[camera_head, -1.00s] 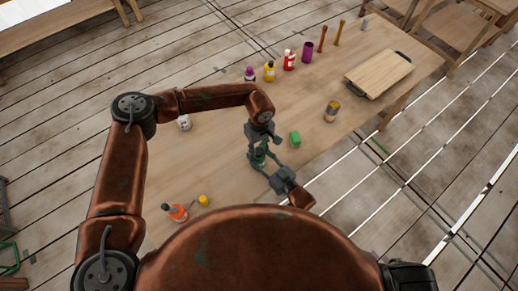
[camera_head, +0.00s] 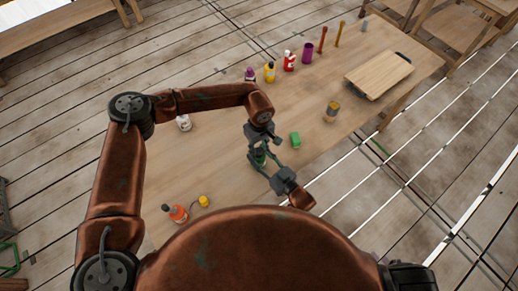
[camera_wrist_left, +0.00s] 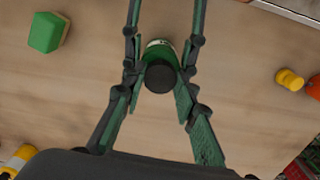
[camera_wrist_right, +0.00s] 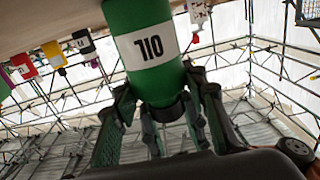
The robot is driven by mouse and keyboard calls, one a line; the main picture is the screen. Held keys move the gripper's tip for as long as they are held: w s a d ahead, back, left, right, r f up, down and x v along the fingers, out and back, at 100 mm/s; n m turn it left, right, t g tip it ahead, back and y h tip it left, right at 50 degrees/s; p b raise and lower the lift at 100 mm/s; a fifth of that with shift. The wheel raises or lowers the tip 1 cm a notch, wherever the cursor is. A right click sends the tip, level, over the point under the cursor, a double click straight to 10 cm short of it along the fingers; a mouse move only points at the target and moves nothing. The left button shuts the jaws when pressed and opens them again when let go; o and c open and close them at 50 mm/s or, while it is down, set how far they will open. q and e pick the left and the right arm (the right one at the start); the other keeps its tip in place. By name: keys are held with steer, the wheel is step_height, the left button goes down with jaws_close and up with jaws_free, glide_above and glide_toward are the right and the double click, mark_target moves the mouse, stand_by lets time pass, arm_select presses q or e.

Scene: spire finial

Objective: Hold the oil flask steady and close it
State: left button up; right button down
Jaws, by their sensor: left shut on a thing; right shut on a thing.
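The oil flask (camera_wrist_right: 150,45) is green with a white OIL label and shows upside down in the right wrist view. It stands between both grippers in the head view (camera_head: 260,158). Its black cap (camera_wrist_left: 160,78) sits over the green body in the left wrist view. My left gripper (camera_head: 262,140) is shut with its fingers at the cap. My right gripper (camera_head: 267,164) comes from the opposite side and is shut with its fingers beside the flask's upper body.
A green block (camera_head: 295,138) lies close by on the table. An orange bottle (camera_head: 178,214) and a yellow piece (camera_head: 204,201) stand near the front left. Several bottles line the far edge. A yellow-grey can (camera_head: 333,108) and a wooden board (camera_head: 379,74) are at right.

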arm_select(q)
steer(key=shift+a+f, duration=0.15)
steer(key=shift+f, duration=0.75)
stand_by(0.5)
steer(key=o, duration=0.8)
steer(key=shift+f, duration=0.1)
steer(key=shift+r, duration=0.25)
steer(key=shift+r, duration=2.35)
steer(key=shift+c, duration=0.4)
